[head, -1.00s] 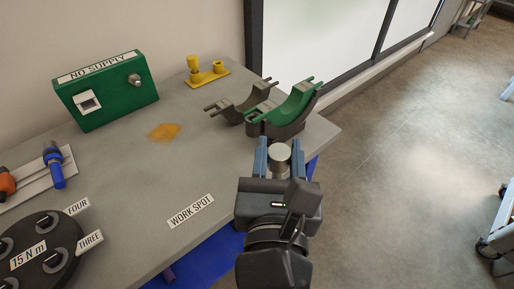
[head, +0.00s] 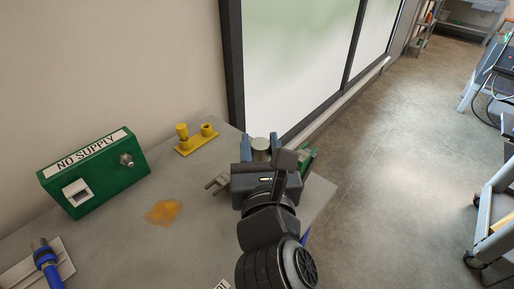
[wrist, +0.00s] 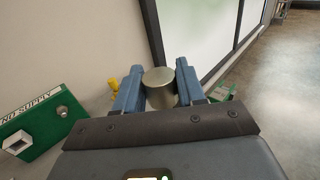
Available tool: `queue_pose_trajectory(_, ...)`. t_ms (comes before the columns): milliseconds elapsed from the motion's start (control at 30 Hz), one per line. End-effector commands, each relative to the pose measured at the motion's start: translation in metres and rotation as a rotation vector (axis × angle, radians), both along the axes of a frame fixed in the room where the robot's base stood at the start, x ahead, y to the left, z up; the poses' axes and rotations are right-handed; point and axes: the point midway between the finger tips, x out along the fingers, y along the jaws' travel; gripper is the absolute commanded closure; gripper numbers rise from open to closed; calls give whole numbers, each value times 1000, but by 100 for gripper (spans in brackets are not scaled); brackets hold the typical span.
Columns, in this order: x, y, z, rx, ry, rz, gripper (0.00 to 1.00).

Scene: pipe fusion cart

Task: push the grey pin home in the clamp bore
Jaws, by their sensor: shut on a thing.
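My gripper (head: 260,150) is shut on the grey pin (head: 261,143), a short pale-grey cylinder with a round flat end. In the wrist view the pin (wrist: 160,82) sits between the two blue fingers. In the head view my gripper and wrist cover most of the clamp. Only its grey prongs (head: 217,183) on the left and part of its green half (head: 308,158) on the right show. A green part (wrist: 222,91) also shows right of the fingers in the wrist view. The clamp bore is hidden, and I cannot tell whether the pin touches the clamp.
A green NO SUPPLY box (head: 95,172) stands on the grey bench at left. A yellow stand (head: 197,140) is behind, left of my gripper. An orange patch (head: 162,212) marks the bench. A blue-handled tool (head: 46,265) lies at lower left. Wall and window rise behind.

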Motion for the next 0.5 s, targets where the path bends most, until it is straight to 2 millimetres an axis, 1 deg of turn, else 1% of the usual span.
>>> queue_pose_trajectory(167, 0, 0, 0, 0, -1, 0, 92)
queue_pose_trajectory(367, 0, 0, -10, 1, 0, 1, 92)
queue_pose_trajectory(500, 0, 0, -21, 0, 0, 1, 92)
